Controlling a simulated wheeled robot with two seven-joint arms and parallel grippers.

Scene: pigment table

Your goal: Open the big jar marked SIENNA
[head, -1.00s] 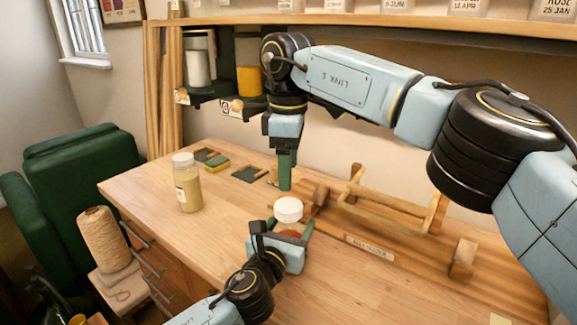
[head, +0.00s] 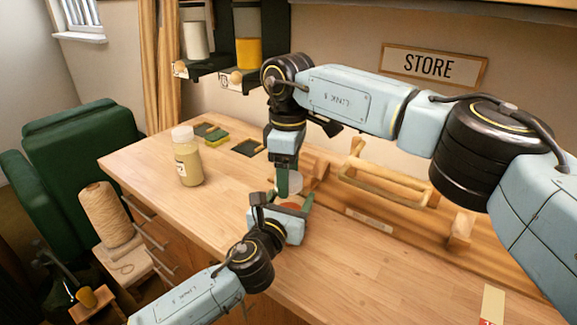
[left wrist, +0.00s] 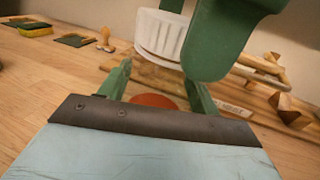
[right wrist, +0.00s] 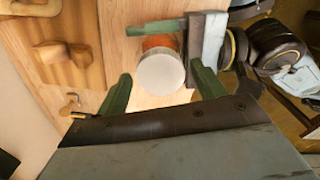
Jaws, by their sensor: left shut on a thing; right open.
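The big jar (head: 290,206) with orange-brown content stands on the table. My left gripper (head: 281,201) is shut on its body from the front. Its white ridged lid (left wrist: 160,36) is above the orange content; I cannot tell whether it sits tight, and no SIENNA marking is readable. My right gripper (head: 284,184) points down from above, open. Its green fingers stand on either side of the lid, which also shows between them in the right wrist view (right wrist: 161,74). I cannot see contact between fingers and lid.
Another jar (head: 188,160) with yellowish content and a white lid stands to the left. A sponge (head: 216,138) and dark pads lie behind it. A wooden rack (head: 395,185) stands to the right. The table front right is mostly clear.

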